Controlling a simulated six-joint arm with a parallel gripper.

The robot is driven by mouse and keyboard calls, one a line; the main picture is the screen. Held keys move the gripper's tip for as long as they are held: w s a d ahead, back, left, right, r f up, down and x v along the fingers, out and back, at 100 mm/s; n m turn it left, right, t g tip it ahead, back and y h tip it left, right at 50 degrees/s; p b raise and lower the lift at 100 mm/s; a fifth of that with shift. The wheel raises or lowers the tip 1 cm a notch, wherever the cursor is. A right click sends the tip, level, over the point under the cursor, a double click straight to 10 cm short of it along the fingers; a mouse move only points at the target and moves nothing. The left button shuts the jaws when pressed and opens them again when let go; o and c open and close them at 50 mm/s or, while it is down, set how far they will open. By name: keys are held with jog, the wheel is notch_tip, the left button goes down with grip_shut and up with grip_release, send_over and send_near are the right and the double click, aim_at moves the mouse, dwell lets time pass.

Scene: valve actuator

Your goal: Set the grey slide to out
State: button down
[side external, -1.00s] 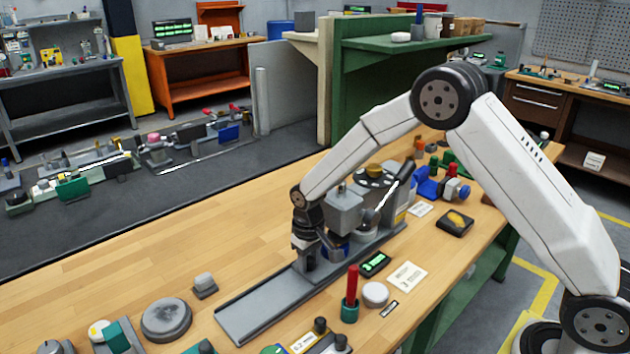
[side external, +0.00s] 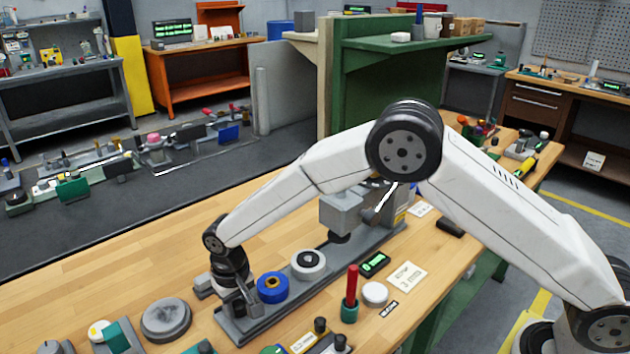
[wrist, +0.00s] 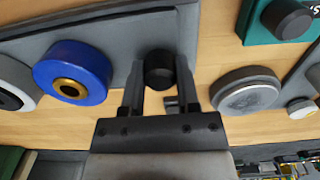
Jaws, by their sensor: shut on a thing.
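The grey slide (wrist: 122,72) is a long plate that shows in the wrist view with a black knob (wrist: 160,68) near its end. My gripper (wrist: 157,95) is shut on this knob, with one finger on each side. In the side view my gripper (side external: 238,306) is low at the near-left end of the grey track. A blue ring (side external: 272,288) with a brass centre and a white ring (side external: 308,265) with a dark centre sit on the slide, clear of the grey actuator block (side external: 341,210). My gripper hides the knob in the side view.
A grey round disc (side external: 167,319) lies on the bench left of the track. A red-handled tool in a green cup (side external: 350,300), a white round cap (side external: 375,293) and a small green display (side external: 375,264) stand to its right. Bare wood lies behind the track.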

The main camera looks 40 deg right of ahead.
jog(key=shift+a, duration=0.4)
jog(key=c, duration=0.7)
grip_release()
jog(key=o, duration=0.4)
jog(key=shift+c, duration=0.2)
jog(key=shift+d, duration=0.1)
jog(key=shift+r, duration=0.15)
jog(key=shift+r, duration=3.8)
